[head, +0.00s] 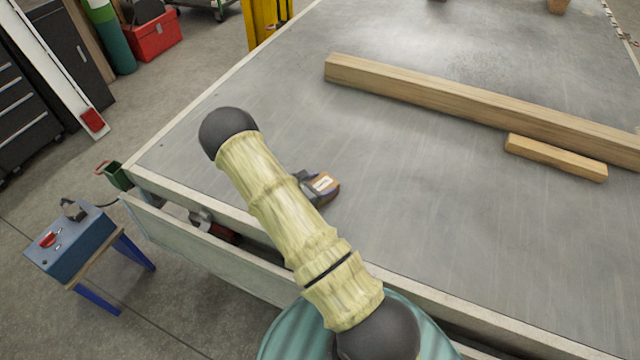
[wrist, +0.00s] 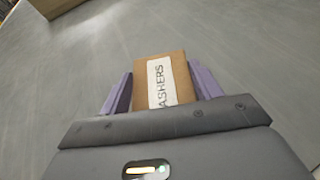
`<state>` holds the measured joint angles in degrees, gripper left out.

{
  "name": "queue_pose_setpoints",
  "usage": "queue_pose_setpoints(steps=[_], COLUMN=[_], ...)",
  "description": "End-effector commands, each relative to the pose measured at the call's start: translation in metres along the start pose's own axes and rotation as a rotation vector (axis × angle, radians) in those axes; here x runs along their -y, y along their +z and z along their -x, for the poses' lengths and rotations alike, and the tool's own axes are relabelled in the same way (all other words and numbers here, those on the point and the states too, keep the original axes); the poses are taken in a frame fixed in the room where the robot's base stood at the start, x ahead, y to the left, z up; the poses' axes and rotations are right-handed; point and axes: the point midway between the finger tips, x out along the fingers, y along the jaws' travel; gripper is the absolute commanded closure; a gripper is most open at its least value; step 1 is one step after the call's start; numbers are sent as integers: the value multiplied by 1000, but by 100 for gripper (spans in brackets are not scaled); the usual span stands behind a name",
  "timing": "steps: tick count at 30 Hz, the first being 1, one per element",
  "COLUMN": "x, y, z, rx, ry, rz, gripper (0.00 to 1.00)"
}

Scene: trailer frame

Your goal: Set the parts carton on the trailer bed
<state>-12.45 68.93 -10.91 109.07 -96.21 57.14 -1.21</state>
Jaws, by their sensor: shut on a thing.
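The parts carton (wrist: 180,66) is a small brown box with a white label; the letters "ASHERS" can be read on it in the wrist view. My gripper (wrist: 160,92) is shut on it, with a purple finger on each side. In the head view the carton (head: 324,183) and my gripper (head: 316,187) show just right of my arm, over the near left part of the grey trailer bed (head: 420,220). My arm hides part of the gripper. I cannot tell whether the carton touches the bed.
A long timber beam (head: 450,100) and a short wood block (head: 555,157) lie on the bed to the right. A low side rail (head: 215,240) runs along the near edge. A blue box on a stand (head: 72,245) is at left. The bed around the carton is clear.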

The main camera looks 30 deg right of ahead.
Motion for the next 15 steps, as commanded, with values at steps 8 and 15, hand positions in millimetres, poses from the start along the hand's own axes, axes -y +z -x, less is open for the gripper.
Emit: queue_pose_setpoints(steps=[8, 15], x=[0, 0], y=[-2, -2], z=[-1, -1], rx=[0, 0], ry=[-1, -1], rz=[0, 1], gripper=[25, 15])
